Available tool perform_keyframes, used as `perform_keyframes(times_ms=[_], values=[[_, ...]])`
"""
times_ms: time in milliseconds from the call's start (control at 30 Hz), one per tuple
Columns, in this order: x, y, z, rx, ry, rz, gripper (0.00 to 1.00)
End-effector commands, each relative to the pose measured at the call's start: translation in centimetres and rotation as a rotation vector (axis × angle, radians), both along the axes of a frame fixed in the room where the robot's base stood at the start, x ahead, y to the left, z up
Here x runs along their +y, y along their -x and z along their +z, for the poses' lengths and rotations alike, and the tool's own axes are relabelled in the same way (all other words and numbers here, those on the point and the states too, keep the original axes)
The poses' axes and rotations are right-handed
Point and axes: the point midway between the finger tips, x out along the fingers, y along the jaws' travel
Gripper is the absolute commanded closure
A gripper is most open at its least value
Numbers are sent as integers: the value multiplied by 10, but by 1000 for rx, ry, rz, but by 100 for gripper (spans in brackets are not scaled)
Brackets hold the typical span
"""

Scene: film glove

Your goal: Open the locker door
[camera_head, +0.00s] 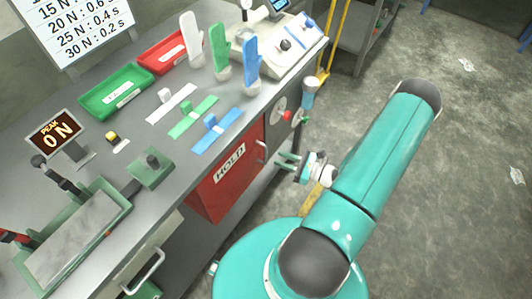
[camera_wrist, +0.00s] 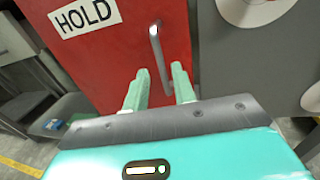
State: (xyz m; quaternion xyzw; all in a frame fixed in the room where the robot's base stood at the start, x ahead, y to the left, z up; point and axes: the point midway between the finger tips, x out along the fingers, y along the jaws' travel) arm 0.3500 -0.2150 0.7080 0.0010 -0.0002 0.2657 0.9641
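The red locker door (camera_head: 212,194) with a white HOLD label is set in the front of the bench and looks closed. It fills the upper middle of the wrist view (camera_wrist: 120,60). Its silver bar handle (camera_head: 262,153) is near the door's right edge; in the wrist view the handle (camera_wrist: 159,58) stands just past my fingertips. My gripper (camera_head: 288,163) is to the right of the handle in the head view. In the wrist view my gripper (camera_wrist: 159,80) is open, its two green fingers apart and empty. The handle's lower end lines up with the gap between them; contact cannot be told.
A grey panel with round discs (camera_wrist: 250,12) is right of the door. The bench top (camera_head: 125,190) holds red and green trays, coloured glove-shaped forms and a force display. A drawer handle (camera_head: 146,272) sticks out at lower left. The floor (camera_head: 450,150) on the right is mostly clear.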

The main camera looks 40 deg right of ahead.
Motion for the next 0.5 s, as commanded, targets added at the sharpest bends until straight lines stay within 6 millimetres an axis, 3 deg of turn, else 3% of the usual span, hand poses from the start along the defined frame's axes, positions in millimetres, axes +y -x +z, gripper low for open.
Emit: perform_keyframes(times_ms=[300,500], values=[[30,-48,0,1,-1,2,74],[35,-58,0,1,1,0,74]])
